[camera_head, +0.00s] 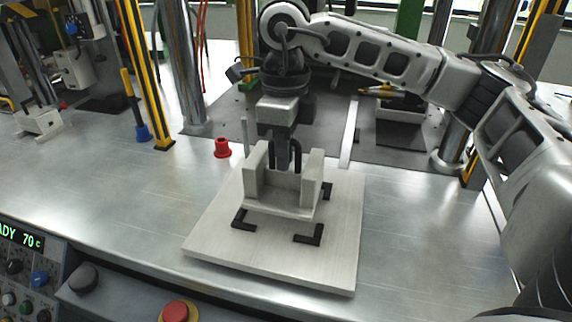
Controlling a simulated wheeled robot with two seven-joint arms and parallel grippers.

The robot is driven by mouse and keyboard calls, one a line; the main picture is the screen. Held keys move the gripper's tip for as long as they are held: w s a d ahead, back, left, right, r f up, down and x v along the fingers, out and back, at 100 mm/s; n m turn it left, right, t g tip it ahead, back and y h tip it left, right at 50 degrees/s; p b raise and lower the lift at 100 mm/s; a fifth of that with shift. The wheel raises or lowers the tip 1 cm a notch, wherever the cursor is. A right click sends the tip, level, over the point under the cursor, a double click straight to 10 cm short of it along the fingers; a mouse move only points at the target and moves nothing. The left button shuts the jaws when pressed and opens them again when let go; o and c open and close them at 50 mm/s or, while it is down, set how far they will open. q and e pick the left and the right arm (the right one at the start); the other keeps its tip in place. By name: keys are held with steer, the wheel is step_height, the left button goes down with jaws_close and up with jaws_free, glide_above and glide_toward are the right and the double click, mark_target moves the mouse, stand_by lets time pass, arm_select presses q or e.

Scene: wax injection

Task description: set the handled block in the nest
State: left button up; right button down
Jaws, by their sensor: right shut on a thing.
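The handled block (283,192) is a light grey piece with two upright side walls and a dark handle between them. My right gripper (288,160) comes down from above and is shut on its handle. The nest is a pale square board (335,245) with black corner brackets (309,235) on it. The block is over the bracketed area, with brackets showing at its front left, front right and back right. I cannot tell whether its underside touches the board. The gripper hides part of the handle. My left gripper is not in view.
A red cup-shaped piece (222,148) stands behind the board to the left. A yellow post (147,85) and metal columns rise farther back. A control panel (25,270) and a red button (178,312) line the front edge. The metal table left of the board is clear.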

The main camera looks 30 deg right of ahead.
steer(key=shift+d+f, duration=0.2)
steer(key=shift+f, duration=1)
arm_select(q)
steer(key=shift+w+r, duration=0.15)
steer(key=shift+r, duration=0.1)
arm_select(e)
steer(key=shift+f, duration=0.35)
steer(key=shift+f, duration=0.1)
steer(key=shift+f, duration=0.1)
steer(key=c, duration=1.5)
jaws_free()
steer(key=shift+r, duration=0.35)
arm_select(q)
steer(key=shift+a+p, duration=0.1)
steer(key=shift+p, duration=0.3)
arm_select(e)
step_height(320, 180, up, 12)
steer(key=shift+f, duration=0.2)
